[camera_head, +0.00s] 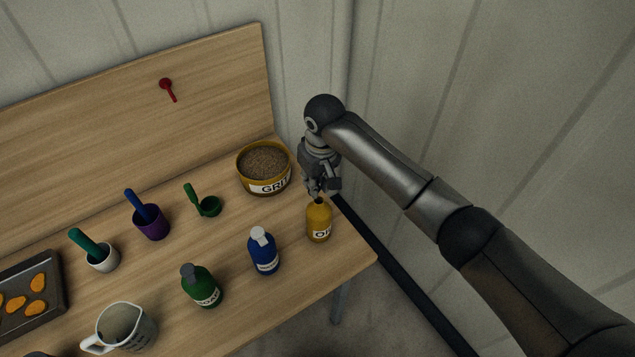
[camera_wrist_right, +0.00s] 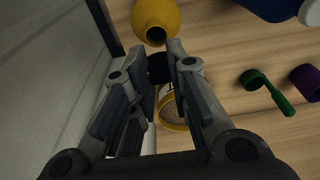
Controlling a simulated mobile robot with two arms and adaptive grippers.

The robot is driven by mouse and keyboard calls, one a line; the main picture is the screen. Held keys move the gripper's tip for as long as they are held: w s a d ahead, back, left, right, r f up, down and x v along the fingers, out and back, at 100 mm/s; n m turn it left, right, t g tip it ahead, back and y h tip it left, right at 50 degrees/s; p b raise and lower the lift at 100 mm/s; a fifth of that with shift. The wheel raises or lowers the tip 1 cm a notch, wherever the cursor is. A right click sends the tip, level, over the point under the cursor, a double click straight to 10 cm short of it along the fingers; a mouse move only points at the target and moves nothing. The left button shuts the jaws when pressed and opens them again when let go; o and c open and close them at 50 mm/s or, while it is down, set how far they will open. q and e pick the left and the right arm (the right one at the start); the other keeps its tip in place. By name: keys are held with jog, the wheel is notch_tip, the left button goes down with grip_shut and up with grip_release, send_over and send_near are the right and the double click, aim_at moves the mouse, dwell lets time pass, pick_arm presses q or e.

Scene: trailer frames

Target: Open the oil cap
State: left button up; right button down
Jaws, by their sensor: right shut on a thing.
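The yellow oil bottle (camera_head: 319,225) stands upright near the right end of the wooden table, its label partly readable. It also shows at the top of the right wrist view (camera_wrist_right: 156,14), with a dark round opening at its neck. My right gripper (camera_head: 322,188) is just above the bottle, pointing down. In the right wrist view its fingers (camera_wrist_right: 157,56) are closed on a small black cap (camera_wrist_right: 159,69), which appears apart from the bottle's neck. My left gripper is not in view.
A blue bottle (camera_head: 264,255) and a green bottle (camera_head: 201,289) stand left of the oil bottle. Behind are a grit bowl (camera_head: 279,187), a green scoop (camera_head: 209,206) and a purple cup (camera_head: 152,227). A wall is close on the right, beyond the table's edge.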

aim_at(320, 201)
jog(key=shift+f, duration=0.15)
dwell(0.3)
jog(key=c, duration=1.4)
grip_release()
jog(key=shift+o, duration=0.2)
jog(key=shift+r, duration=0.55)
notch_tip(320, 201, up, 11)
jog(key=shift+s+d, duration=0.4)
jog(key=shift+s, duration=0.05)
